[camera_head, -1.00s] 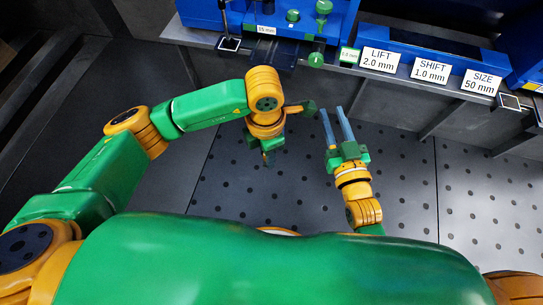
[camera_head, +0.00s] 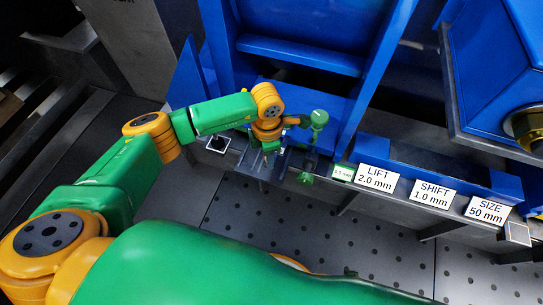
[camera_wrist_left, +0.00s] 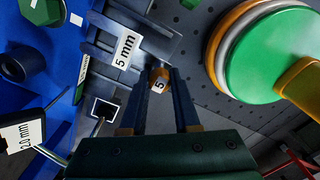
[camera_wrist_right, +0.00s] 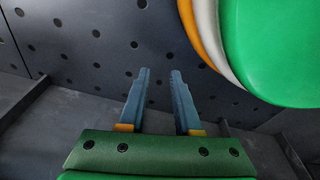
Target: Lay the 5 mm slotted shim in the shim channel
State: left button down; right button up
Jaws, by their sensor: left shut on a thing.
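My left gripper (camera_head: 268,158) is over the dark ledge in front of the blue frame. In the left wrist view its fingers (camera_wrist_left: 163,76) are closed on a small brown-orange piece marked 5 (camera_wrist_left: 158,85), apparently the 5 mm slotted shim. Most of the shim is hidden, and its slot does not show. Just beyond the fingertips is a grey slotted fitting with a white "5 mm" label (camera_wrist_left: 125,49). I cannot tell whether this is the shim channel, or whether the shim touches it. My right gripper (camera_wrist_right: 153,75) is open and empty above the dark perforated floor.
Green knobs (camera_head: 318,119) stand near the gripper. The blue frame (camera_head: 300,55) rises behind. Open perforated floor lies in front.

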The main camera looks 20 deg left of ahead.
aim_at(269, 176)
pick_arm(q)
jog(key=shift+s, duration=0.1)
